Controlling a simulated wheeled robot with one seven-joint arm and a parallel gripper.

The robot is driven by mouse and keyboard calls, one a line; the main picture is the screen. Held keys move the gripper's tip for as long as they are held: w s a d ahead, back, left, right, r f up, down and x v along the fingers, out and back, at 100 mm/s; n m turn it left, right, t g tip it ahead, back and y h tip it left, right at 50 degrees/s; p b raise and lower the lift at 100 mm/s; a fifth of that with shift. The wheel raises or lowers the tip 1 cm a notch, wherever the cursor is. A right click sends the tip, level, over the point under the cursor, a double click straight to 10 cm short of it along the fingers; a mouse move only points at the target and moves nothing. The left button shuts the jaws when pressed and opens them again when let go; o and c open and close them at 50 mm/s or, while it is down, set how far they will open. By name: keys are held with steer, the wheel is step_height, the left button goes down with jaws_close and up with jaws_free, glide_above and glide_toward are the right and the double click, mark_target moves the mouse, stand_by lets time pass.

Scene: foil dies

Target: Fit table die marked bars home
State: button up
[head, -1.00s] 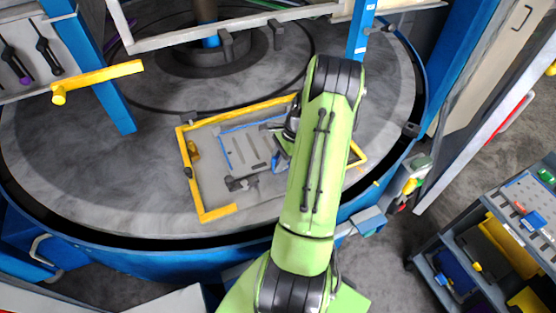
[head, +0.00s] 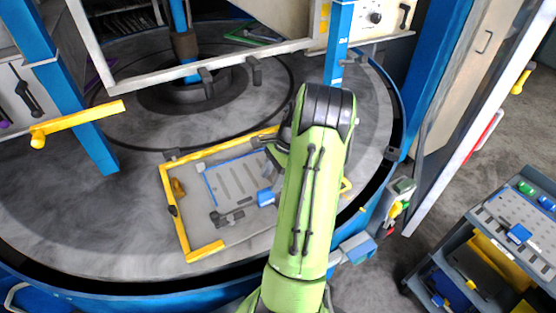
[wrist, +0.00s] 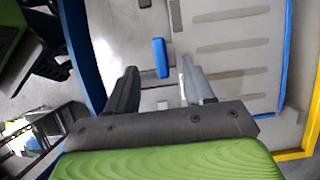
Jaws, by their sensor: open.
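A flat grey plate (head: 232,180) with several bar-like slots and blue edging lies inside a yellow frame (head: 204,250) on the round grey table (head: 70,215). I take it for the die marked bars. The slots and a blue edge also show in the wrist view (wrist: 232,46). A small blue block (head: 266,198) sits at the plate's right side. In the wrist view, the blue block (wrist: 160,56) appears between and beyond my gripper's fingertips (wrist: 158,68). My gripper is open and empty. In the head view my green arm hides most of it and the plate's right part.
A dark clamp-like part (head: 227,217) lies by the plate's front edge. A yellow handle (head: 75,124) on a blue post stands at left. A cart (head: 500,235) with bins and small parts is at right. The table left of the frame is clear.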

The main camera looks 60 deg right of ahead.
steer(key=p+v, duration=0.1)
steer(key=v, duration=0.7)
steer(key=shift+r, duration=0.15)
